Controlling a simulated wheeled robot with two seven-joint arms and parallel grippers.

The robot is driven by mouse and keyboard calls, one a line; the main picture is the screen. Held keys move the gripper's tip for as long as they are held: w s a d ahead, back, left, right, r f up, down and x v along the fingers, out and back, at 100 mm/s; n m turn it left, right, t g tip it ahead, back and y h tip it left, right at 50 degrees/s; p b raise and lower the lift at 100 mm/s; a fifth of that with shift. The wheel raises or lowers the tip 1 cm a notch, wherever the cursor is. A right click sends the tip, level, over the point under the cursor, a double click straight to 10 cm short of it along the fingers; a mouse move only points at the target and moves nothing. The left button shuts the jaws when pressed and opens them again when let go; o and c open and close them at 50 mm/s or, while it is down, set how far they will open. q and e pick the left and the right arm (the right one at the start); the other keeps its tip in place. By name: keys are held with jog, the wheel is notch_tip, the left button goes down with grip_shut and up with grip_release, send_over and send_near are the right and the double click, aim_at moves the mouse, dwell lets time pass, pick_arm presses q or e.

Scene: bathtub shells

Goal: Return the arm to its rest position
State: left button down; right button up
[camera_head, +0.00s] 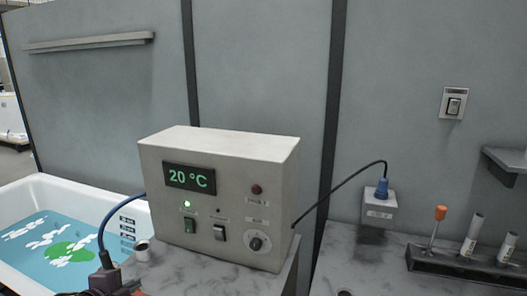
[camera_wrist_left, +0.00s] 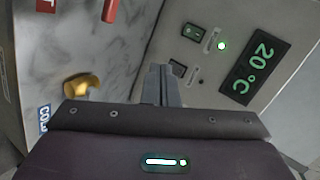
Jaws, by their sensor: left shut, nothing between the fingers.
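My left gripper (camera_wrist_left: 158,72) is shut and empty in the left wrist view, its narrow grey fingers pressed together. It points towards the grey control box (camera_wrist_left: 205,60) and the marble counter (camera_wrist_left: 125,35). I cannot tell whether the fingertips touch anything; no contact shows. In the head view the control box (camera_head: 210,215) stands on the counter (camera_head: 190,275), reading 20 °C with a green light lit. I cannot clearly make out the left gripper there; dark parts show at the bottom left edge. My right gripper is not in view.
A tub (camera_head: 85,195) of blue water with a green and white print lies left. A blue cable (camera_head: 107,222) runs down by the box. Right are a socket (camera_head: 379,210) with a plug and a dark rack (camera_head: 465,268) with tubes. A gold knob (camera_wrist_left: 82,86) shows in the wrist view.

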pick_arm(q)
jog(key=s+d+f+n+g+y, duration=0.1)
jog(key=s+d+f+n+g, duration=0.3)
jog(key=s, duration=0.4)
jog(key=s+d+f+n+g, duration=0.2)
jog(key=s+d+f+n, duration=0.15)
jog(key=s+n, duration=0.45)
jog(key=s+d+f+n+g+y, duration=0.1)
jog(key=s+d+f+n+g, duration=0.25)
jog(key=s, duration=0.55)
jog(key=s+f+x, duration=0.1)
jog(key=s+x, duration=0.2)
jog(key=x, duration=1)
jog(key=s+a+f+x, duration=0.1)
jog(key=s+x, duration=0.2)
jog(key=x, duration=1.1)
jog(key=s+a+f+g+b, duration=0.1)
jog(key=s+a+f, duration=0.2)
jog(key=s+f, duration=1.8)
jog(key=shift+s+g+b, duration=0.2)
jog(key=shift+g+b, duration=0.1)
jog(key=shift+g, duration=0.05)
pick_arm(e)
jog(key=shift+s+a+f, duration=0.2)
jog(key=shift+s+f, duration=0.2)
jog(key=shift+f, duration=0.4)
pick_arm(q)
jog(key=shift+a, duration=0.15)
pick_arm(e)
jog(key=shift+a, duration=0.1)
